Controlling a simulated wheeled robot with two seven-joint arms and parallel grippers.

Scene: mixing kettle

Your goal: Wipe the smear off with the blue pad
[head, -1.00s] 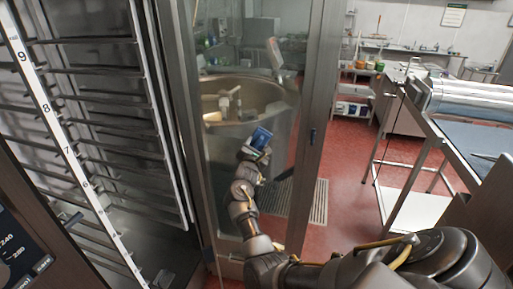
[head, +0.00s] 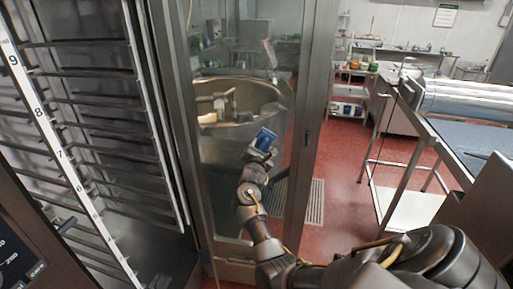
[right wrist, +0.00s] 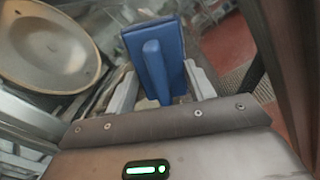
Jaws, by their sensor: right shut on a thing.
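The blue pad (head: 264,139) is in my right gripper (head: 257,156), in front of the tall glass door (head: 232,60). In the right wrist view, the blue pad (right wrist: 152,40) stands between the two grey fingers of my right gripper (right wrist: 160,92), which are shut on its raised blue handle. A pale, slightly reddish streak (head: 269,52) shows on the upper right of the glass, above the pad. It looks like the smear, but I cannot tell for sure. The pad is apart from this streak; whether it touches the glass is unclear. My left gripper is not in view.
A round metal kettle (head: 242,100) shows through the glass; its bowl (right wrist: 45,45) also fills the wrist view's upper left. A rack with numbered levels (head: 95,110) stands at left. A metal table (head: 480,135) is at right. Red floor (head: 345,190) lies open between.

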